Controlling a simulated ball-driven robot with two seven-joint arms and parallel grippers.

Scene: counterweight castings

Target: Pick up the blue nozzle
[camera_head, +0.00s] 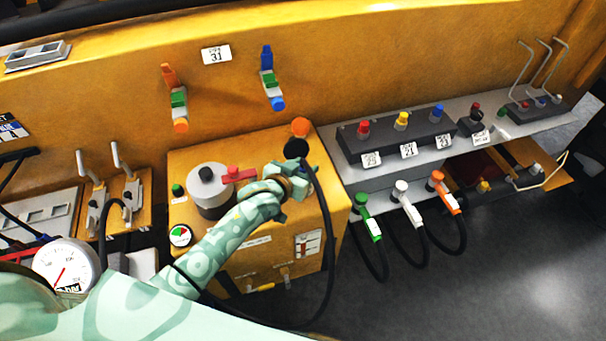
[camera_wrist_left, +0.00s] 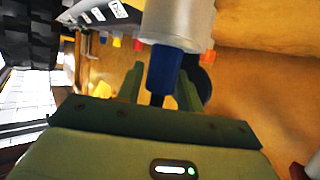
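The blue nozzle (camera_wrist_left: 163,70) shows in the left wrist view between the two fingers of my left gripper (camera_wrist_left: 160,88). A grey cylinder (camera_wrist_left: 178,24) adjoins its upper end, and a dark part shows below it. A gap is visible between the nozzle and the left finger; the right finger looks close to it, and contact there is unclear. In the head view my left gripper (camera_head: 303,172) is over the right side of the yellow cabinet (camera_head: 245,243), and only a little blue shows beside it. My right gripper is not in view.
A black hose (camera_head: 331,245) hangs from near my left gripper. Green (camera_head: 369,222), white (camera_head: 408,205) and orange (camera_head: 443,190) nozzles with hoses sit on the grey shelf's front edge. A round pot with a red handle (camera_head: 238,174) stands close to my left arm.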

